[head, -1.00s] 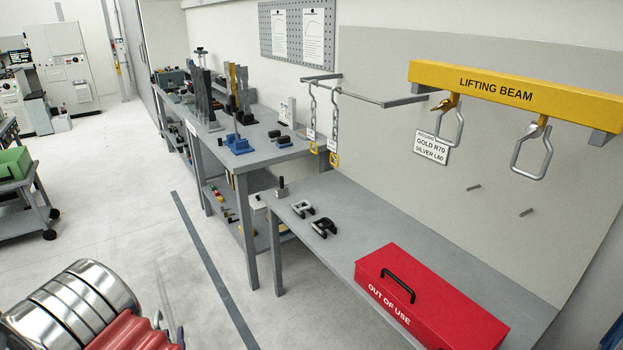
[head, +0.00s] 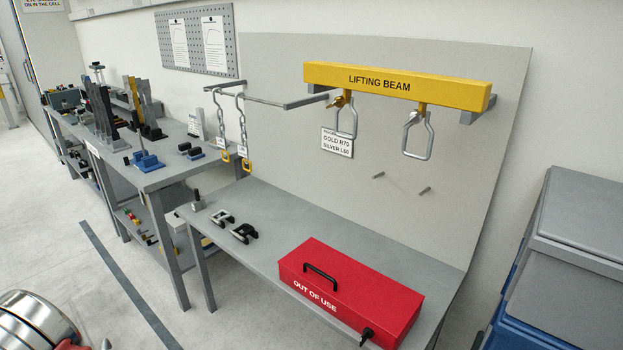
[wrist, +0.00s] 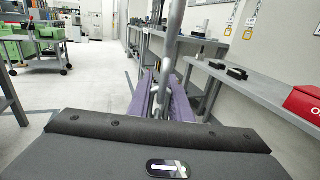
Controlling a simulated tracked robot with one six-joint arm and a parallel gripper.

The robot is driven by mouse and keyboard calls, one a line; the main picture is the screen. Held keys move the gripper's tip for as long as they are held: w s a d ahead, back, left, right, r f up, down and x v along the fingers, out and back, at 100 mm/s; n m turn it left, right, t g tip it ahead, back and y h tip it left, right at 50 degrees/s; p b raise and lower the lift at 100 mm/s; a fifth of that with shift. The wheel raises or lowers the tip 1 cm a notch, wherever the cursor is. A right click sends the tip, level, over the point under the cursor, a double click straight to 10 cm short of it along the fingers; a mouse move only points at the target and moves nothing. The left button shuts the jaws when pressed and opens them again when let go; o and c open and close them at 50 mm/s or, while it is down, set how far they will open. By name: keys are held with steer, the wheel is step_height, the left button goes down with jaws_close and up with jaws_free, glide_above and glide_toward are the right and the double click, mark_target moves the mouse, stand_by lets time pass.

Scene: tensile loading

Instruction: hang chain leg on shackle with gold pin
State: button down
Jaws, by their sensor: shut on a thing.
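The yellow lifting beam (head: 395,86) carries two shackles. The left shackle (head: 347,122) has a gold pin (head: 338,102); the right shackle (head: 417,139) has a silver pin (head: 413,118). Both hang empty. Two chain legs, left (head: 219,124) and right (head: 243,124), with yellow end links hang from a grey rail left of the beam. My gripper (wrist: 165,98) shows purple fingers in the wrist view, shut on a grey metal rod (wrist: 173,42) that rises out of the picture. I cannot tell what the rod belongs to. The gripper is outside the head view.
Two pegs stick out of the wall panel. Blue-grey bins (head: 560,270) stand at right.

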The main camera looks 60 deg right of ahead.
steer(key=d+r+m+g+h, duration=0.3)
steer(key=d+r, duration=0.2)
steer(key=d, duration=0.6)
steer(key=d+r+m+g+h, duration=0.2)
steer(key=d+r+g, duration=0.15)
steer(key=d, duration=0.65)
steer(key=d+r+m+g+h, duration=0.3)
steer(key=d+r, duration=0.2)
steer(key=d, duration=0.6)
steer(key=s+d+r+m+g, duration=0.2)
steer(key=s+d+r, duration=0.3)
steer(key=d, duration=0.3)
steer(key=s+d+r+m+g, duration=0.2)
steer(key=s+d+r+g, duration=0.2)
steer(key=s+d+r, duration=0.2)
steer(key=s+d+r+m+g+h, duration=0.1)
steer(key=s+d+r, duration=0.4)
steer(key=d, duration=0.6)
steer(key=shift+s+r+m+g, duration=0.15)
steer(key=shift+s+m+g, duration=0.4)
steer(key=shift+g, duration=0.5)
steer(key=shift+d, duration=0.35)
steer(key=s+d+f, duration=0.1)
steer(key=d, duration=0.6)
steer(key=s+d+f, duration=0.1)
steer(key=d+f, duration=0.1)
steer(key=d, duration=0.6)
steer(key=shift+s+d+f, duration=0.15)
steer(key=shift+s, duration=0.1)
